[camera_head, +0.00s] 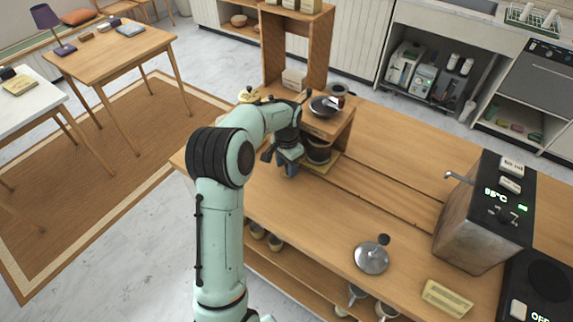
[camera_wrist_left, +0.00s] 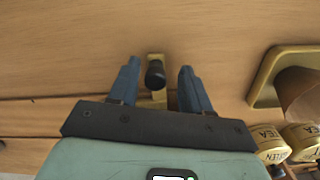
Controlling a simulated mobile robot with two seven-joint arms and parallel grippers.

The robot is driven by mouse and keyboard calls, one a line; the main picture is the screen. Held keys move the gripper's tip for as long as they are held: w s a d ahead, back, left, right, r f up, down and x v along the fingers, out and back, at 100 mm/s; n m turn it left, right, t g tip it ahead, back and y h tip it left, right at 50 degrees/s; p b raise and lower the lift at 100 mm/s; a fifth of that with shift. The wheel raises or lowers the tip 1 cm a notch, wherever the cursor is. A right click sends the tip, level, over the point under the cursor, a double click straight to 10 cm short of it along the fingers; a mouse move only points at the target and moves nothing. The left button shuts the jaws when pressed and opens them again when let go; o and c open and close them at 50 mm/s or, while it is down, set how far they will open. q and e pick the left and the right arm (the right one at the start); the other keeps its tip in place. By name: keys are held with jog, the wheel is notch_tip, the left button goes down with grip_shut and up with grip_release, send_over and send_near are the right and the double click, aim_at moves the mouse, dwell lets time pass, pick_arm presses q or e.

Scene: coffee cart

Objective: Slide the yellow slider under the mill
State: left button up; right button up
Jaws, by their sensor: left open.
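The mill (camera_head: 341,124) is a wooden stand with a dark bowl and crank on top and a dark jar inside, at the back of the cart in the head view. My left gripper (camera_head: 280,163) points down at the mill's left side. In the left wrist view the yellow slider (camera_wrist_left: 157,99) lies on the wood with a black knob (camera_wrist_left: 155,74). The knob is between the two blue fingers of my open left gripper (camera_wrist_left: 159,67), with gaps on both sides. Whether the fingertips are level with the knob is unclear. My right gripper is not in view.
A steel lidded pot or tamper-like piece (camera_head: 371,257) stands on the front counter, left of the boiler (camera_head: 480,215). Labelled tins (camera_wrist_left: 272,146) show at the lower right of the wrist view. The middle counter is clear.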

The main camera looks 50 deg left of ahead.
pick_arm(q)
notch_tip(320, 180, up, 13)
jog(key=p, duration=0.1)
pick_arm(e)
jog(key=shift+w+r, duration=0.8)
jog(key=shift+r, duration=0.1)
pick_arm(q)
jog(key=shift+a, duration=0.1)
